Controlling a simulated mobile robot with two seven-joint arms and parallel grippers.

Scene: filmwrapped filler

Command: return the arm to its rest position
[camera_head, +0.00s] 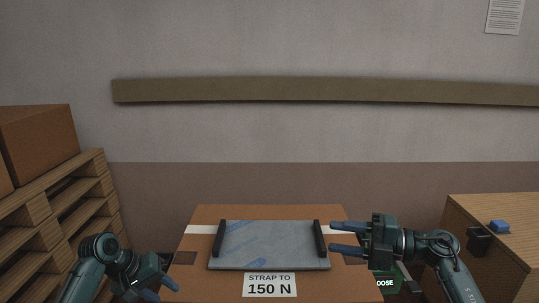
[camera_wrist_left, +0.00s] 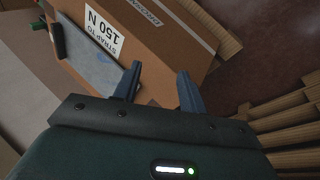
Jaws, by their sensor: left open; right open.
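My left gripper (camera_head: 160,285) is low at the left front of the brown carton (camera_head: 190,268) and is open and empty. In the left wrist view its two blue-grey fingers (camera_wrist_left: 159,73) stand apart in front of the carton's side. My right gripper (camera_head: 334,237) is open and empty, with its fingers pointing left near the right edge of the grey film-wrapped panel (camera_head: 270,233). I cannot tell whether they touch it. The panel lies on the carton, with a black bar along each side.
A label (camera_head: 269,285) reading "STRAP TO 150 N" is on the carton. Wooden pallets (camera_head: 60,195) with a box (camera_head: 40,140) stand at the left. A green sign (camera_head: 386,283) is partly hidden by my right arm.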

